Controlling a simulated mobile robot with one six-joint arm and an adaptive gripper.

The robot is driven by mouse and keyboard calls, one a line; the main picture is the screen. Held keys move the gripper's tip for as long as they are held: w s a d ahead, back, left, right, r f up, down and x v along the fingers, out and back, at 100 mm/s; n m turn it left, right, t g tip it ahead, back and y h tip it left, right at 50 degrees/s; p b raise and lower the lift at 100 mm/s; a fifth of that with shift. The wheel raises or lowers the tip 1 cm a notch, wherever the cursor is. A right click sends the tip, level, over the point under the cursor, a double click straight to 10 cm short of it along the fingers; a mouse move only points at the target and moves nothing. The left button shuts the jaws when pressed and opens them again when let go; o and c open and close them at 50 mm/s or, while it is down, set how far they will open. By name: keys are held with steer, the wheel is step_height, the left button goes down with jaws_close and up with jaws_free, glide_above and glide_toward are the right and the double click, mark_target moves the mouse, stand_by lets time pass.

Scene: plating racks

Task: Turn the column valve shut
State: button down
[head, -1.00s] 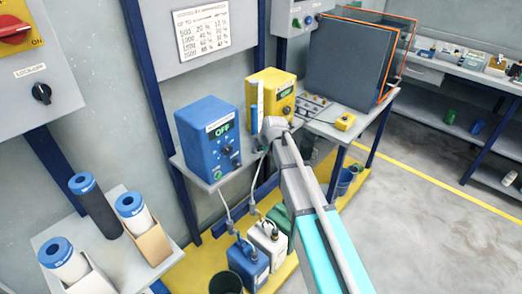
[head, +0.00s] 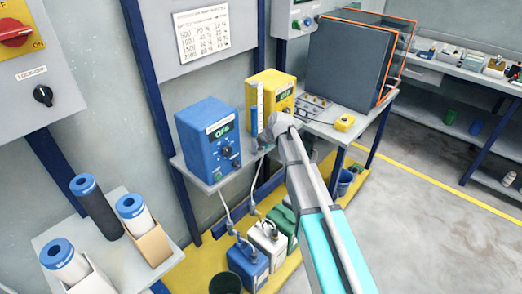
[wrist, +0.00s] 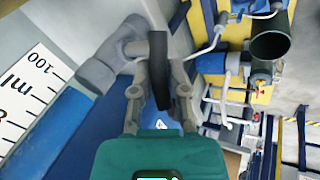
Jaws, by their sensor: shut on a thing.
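The valve's black lever (wrist: 158,65) runs up and down in the wrist view, between my gripper's fingers. My gripper (wrist: 160,84) is shut on this lever. The lever lies beside a grey pipe fitting (wrist: 108,58). In the head view my gripper (head: 268,134) is at the column's foot, and the valve there is too small and covered to make out.
A blue pump (head: 205,138) reading OFF and a yellow pump (head: 270,90) flank the column on a grey shelf. Blue (head: 247,262), white (head: 268,240) and green canisters stand below on a yellow platform, with hoses rising. A dark bucket (head: 226,284) stands nearby.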

steer(key=shift+w+d+r+m+g+y+b, duration=0.1)
steer(key=shift+w+d+m+g+y+b, duration=0.1)
steer(key=shift+g+y, duration=0.35)
steer(key=shift+w+d+m+g+y+b, duration=0.1)
steer(key=shift+w+m+g+y+b, duration=0.1)
steer(key=shift+g+y, duration=0.35)
steer(key=shift+w+d+m+g+y+b, duration=0.15)
steer(key=shift+m+g+y+b, duration=0.15)
steer(key=shift+g+y+b, duration=0.6)
steer(key=shift+w+d+m+g+y+b, duration=0.15)
steer(key=shift+m+g+y+b, duration=0.2)
steer(key=shift+g+b, duration=0.5)
steer(key=shift+r+g+y+b, duration=0.25)
steer(key=shift+g+y+b, duration=0.2)
steer(key=shift+y, duration=0.1)
steer(key=c, duration=0.6)
jaws_free()
steer(key=shift+m, duration=0.25)
steer(key=shift+c, duration=0.2)
steer(key=shift+r, duration=0.1)
steer(key=shift+p, duration=0.45)
